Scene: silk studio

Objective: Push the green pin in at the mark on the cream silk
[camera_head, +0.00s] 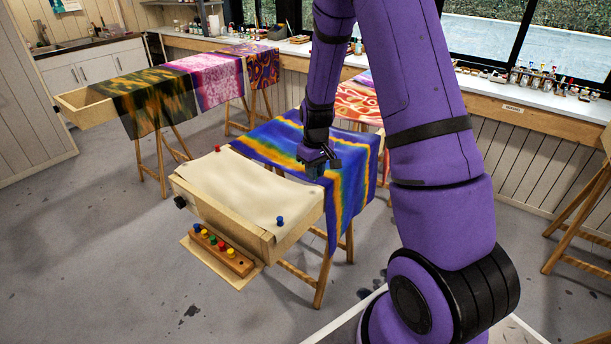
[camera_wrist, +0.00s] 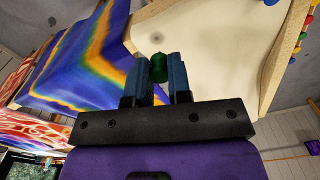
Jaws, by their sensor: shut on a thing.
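My gripper (camera_head: 316,168) is above the far right end of the cream silk, beside the blue-and-orange cloth. In the wrist view its two blue fingers (camera_wrist: 158,80) are shut on the green pin (camera_wrist: 158,66), whose rounded green body shows between them. The cream silk (camera_head: 245,190) is stretched on a wooden frame; it also shows beyond the fingers in the wrist view (camera_wrist: 215,50). A small faint dark spot (camera_wrist: 155,38), perhaps the mark, is on the silk just past the pin. The pin appears apart from it; whether its tip touches the silk is hidden.
A red pin (camera_head: 217,148) and a blue pin (camera_head: 280,220) stand at the silk's corners. A wooden pin rack (camera_head: 240,266) with several coloured pins is at the frame's front. Blue-and-orange cloth (camera_head: 355,165) hangs behind. Other cloths (camera_head: 215,78) lie farther back.

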